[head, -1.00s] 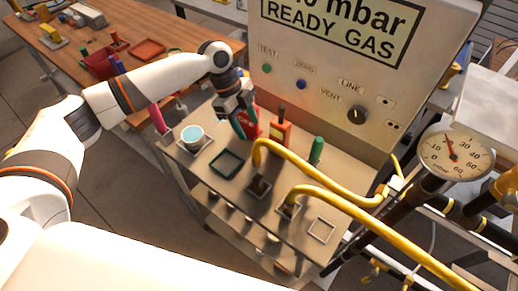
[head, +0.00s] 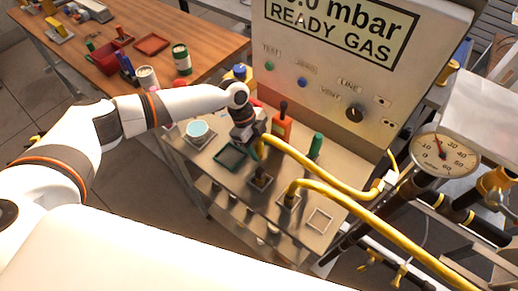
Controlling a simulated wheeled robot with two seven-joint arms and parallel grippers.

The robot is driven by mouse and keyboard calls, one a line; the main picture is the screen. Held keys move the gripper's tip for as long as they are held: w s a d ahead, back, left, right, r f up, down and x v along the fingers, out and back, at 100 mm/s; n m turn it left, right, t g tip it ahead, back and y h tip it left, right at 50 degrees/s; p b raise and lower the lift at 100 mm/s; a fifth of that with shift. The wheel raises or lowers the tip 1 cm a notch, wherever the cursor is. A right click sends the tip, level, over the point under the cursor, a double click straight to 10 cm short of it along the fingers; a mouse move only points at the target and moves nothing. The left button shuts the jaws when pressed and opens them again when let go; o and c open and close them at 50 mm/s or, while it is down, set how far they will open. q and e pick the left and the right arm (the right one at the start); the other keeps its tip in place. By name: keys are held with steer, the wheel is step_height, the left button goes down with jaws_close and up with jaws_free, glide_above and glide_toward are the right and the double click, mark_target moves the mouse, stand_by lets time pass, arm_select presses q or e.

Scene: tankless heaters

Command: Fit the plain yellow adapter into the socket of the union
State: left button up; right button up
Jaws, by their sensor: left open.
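Two yellow hoses arch over the small metal bench (head: 240,190). I cannot tell the plain yellow adapter or the union's socket apart at this size. My left gripper (head: 251,144) is open and points down at the bend of the inner hose, over the bench. Its fingertips are partly hidden, and I cannot tell whether they touch the hose. My right gripper is not in view.
A pressure gauge (head: 444,154) and dark pipes stand at the right. The gas panel (head: 350,70) rises behind the bench. An empty pale frame (head: 320,220) lies at the right.

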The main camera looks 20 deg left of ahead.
arm_select(q)
jaws_close()
steer(key=shift+r, duration=0.15)
